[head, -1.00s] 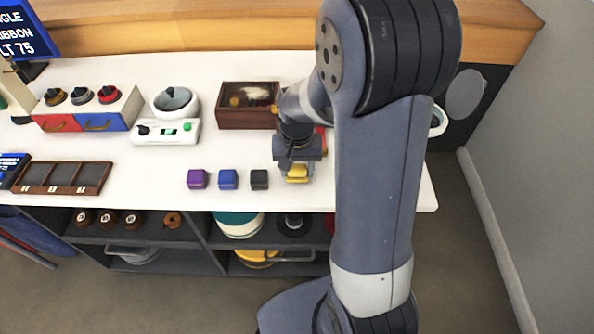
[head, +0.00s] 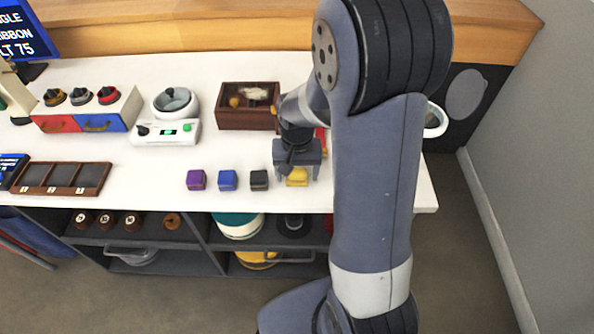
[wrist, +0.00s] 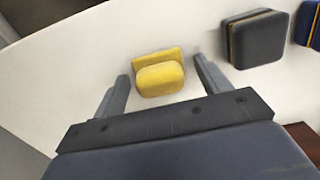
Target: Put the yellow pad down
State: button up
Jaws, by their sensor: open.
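The yellow pad (head: 297,177) sits on the white table near its front edge, at the right end of a row of small blocks. In the wrist view the yellow pad (wrist: 160,75) lies between my gripper's two fingers, with a gap on each side. My gripper (head: 298,170) is open over the pad and its fingers do not touch it. In the wrist view my gripper (wrist: 160,85) shows both fingers spread apart.
A black block (head: 259,180), a blue block (head: 228,180) and a purple block (head: 196,180) stand in a row to the left. A brown wooden box (head: 247,118) and a white scale-like device (head: 166,132) stand behind. The white tabletop (head: 140,180) is clear left of the purple block.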

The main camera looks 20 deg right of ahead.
aim_at(297, 169)
notch_tip(297, 169, up, 12)
jog(key=p, duration=0.1)
jog(key=shift+r+p, duration=0.15)
jog(key=shift+p, duration=0.15)
notch_tip(297, 169, down, 13)
jog(key=shift+b, duration=1.1)
jog(key=shift+r+p, duration=0.5)
jog(key=shift+r, duration=1.75)
